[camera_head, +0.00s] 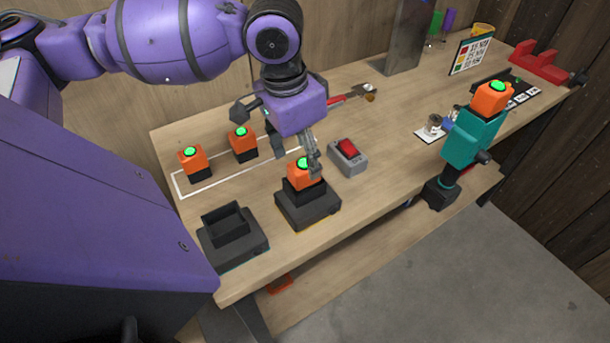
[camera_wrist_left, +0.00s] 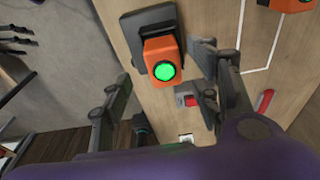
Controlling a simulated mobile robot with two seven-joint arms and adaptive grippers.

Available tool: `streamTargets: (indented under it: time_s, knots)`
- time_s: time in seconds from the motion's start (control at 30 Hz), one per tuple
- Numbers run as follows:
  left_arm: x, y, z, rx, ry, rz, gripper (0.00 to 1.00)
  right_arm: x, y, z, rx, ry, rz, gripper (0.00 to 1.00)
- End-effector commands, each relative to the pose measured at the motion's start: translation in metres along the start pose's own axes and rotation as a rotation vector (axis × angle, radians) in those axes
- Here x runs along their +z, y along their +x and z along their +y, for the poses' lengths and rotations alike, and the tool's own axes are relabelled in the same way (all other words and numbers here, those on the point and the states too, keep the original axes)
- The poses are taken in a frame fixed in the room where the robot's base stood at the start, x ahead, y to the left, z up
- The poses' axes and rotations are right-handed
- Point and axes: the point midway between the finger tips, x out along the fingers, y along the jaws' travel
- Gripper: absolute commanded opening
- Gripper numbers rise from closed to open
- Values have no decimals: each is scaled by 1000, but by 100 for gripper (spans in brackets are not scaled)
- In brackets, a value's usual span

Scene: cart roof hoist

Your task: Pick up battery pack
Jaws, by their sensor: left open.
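An orange battery pack (camera_head: 303,175) with a green top sits in a dark charger dock (camera_head: 312,211) near the table's front edge. My left gripper (camera_head: 312,163) is open and empty, close to this pack. In the left wrist view the pack (camera_wrist_left: 163,58) lies between the spread fingers of the gripper (camera_wrist_left: 164,72); contact cannot be told. Two more battery packs stand at the back left, one at the left (camera_head: 193,162) and one right of it (camera_head: 241,144). Another orange pack (camera_head: 491,97) sits on top of a teal tool (camera_head: 472,137). My right gripper is not in view.
An empty dark dock (camera_head: 233,240) stands left of the occupied one. A grey box with a red switch (camera_head: 348,157) is just right of the gripper. A grey post (camera_head: 406,35), a sign (camera_head: 471,54) and a red holder (camera_head: 540,64) stand farther back. The table's middle is mostly clear.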

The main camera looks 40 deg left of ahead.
Motion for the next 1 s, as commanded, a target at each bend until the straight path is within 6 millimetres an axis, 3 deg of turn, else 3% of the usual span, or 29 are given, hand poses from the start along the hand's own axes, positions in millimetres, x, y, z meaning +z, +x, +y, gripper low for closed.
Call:
streamTargets:
  time_s: [0.23, 0.53, 0.9, 1.0]
  knots:
    - [-1, 37, -2, 1, 0, -2, 56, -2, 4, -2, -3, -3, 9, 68]
    - [-1, 40, -3, -1, 0, 1, 56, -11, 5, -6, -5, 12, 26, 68]
    - [-1, 40, -3, -1, 1, 2, 8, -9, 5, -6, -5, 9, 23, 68]
    - [-2, 40, -3, -2, 1, 3, 0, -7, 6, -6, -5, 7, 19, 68]
